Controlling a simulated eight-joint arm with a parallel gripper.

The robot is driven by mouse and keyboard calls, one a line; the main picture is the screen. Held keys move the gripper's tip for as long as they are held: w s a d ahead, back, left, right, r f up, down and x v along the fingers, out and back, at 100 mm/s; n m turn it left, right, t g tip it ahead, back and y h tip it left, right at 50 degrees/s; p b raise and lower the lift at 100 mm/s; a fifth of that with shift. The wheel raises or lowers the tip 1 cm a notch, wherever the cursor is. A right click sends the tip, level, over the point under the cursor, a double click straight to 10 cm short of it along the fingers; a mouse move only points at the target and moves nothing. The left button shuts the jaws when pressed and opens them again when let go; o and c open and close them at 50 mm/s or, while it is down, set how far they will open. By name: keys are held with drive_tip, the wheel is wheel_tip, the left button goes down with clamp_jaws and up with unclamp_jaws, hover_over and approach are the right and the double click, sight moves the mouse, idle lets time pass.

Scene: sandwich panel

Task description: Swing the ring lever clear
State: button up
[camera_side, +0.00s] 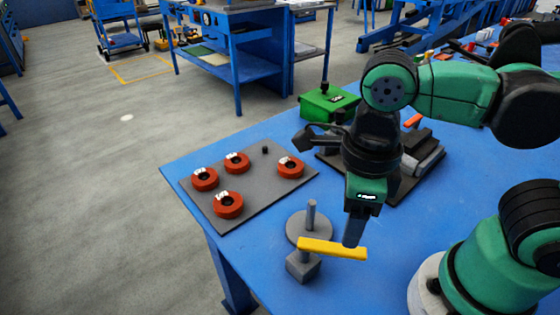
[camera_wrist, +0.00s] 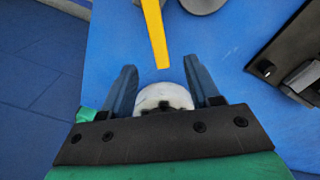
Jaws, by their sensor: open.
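The yellow lever bar (camera_side: 330,249) sits on a short pillar on a grey block (camera_side: 303,266) and points right in the side view. It passes in front of a grey disc (camera_side: 297,228) with an upright post (camera_side: 311,213). In the wrist view the lever (camera_wrist: 154,32) runs down from the top edge, its free end near the gap between my fingertips. My gripper (camera_side: 352,241) points down at the lever's right end, fingers apart. Contact cannot be told. The disc's edge also shows in the wrist view (camera_wrist: 203,4).
A grey plate (camera_side: 245,197) with several red rings (camera_side: 228,205) lies at the left. A green box (camera_side: 328,104) and a dark fixture (camera_side: 419,165) with an orange handle (camera_side: 413,121) stand behind my gripper. The blue table's front edge is close to the block.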

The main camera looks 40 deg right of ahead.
sight(330, 255)
drive_tip(key=c, duration=0.5)
drive_tip(key=shift+d+r+n, duration=0.1)
drive_tip(key=shift+r+n, duration=0.1)
drive_tip(key=shift+n, duration=0.7)
drive_tip(key=c, duration=0.3)
drive_tip(key=n, duration=0.2)
drive_tip(key=n+h, duration=0.1)
drive_tip(key=n, duration=0.1)
drive_tip(key=r+n, duration=0.1)
drive_tip(key=shift+w+d+n+t, duration=0.1)
drive_tip(key=shift+d+n+t, duration=0.3)
clamp_jaws()
drive_tip(key=w+d+f+n, duration=0.1)
drive_tip(key=f+n, duration=0.1)
drive_tip(key=n, duration=0.1)
drive_tip(key=d+f+n+t+h, duration=0.1)
drive_tip(key=f+n, duration=0.1)
drive_tip(key=n, duration=0.2)
drive_tip(key=w+d+f+n+h, duration=0.1)
drive_tip(key=d+f+n, duration=0.1)
drive_tip(key=n, duration=0.1)
drive_tip(key=shift+w+f+n, duration=0.3)
drive_tip(key=shift+f, duration=0.3)
drive_tip(key=shift+s+a, duration=0.6)
drive_tip(key=shift+a, duration=0.2)
drive_tip(key=shift+s+a, duration=0.6)
drive_tip(key=shift+a, duration=0.2)
